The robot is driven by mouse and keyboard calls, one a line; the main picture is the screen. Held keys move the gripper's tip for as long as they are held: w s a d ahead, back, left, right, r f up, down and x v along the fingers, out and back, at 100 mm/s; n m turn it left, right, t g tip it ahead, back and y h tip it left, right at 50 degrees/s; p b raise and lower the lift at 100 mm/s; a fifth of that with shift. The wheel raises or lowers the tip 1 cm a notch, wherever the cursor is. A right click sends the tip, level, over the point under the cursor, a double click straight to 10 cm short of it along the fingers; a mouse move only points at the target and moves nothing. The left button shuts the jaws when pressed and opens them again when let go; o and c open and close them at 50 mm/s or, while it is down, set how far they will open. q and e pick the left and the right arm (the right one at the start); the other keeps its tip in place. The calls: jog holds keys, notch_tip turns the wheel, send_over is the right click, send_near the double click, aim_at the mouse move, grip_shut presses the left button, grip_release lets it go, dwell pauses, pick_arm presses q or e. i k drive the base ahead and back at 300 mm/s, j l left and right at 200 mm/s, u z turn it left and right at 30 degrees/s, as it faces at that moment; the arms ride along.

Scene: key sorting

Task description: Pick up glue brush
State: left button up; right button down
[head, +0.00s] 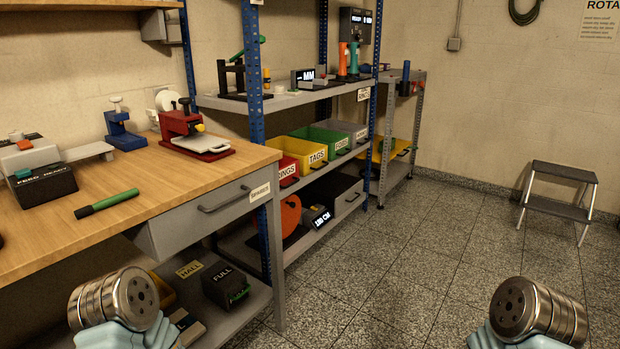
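A stick-like tool with a dark green body and a black end (107,206) lies on the wooden workbench (60,240) near its front edge, at the left. It may be the glue brush, but I cannot make out bristles. Metal end parts of my two arms show at the bottom left and bottom right, below and in front of the bench. No gripper fingers show on either arm, and neither arm touches the tool.
A red press (195,140), a blue press (122,130) and a grey-black machine (35,170) stand on the bench. A closed drawer (205,215) hangs under it. Shelving with labelled bins (305,150) stands beyond. Open tiled floor (400,270) lies right; a step stool (560,195) stands far right.

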aim_at(101, 204)
jog(key=u, duration=1.25)
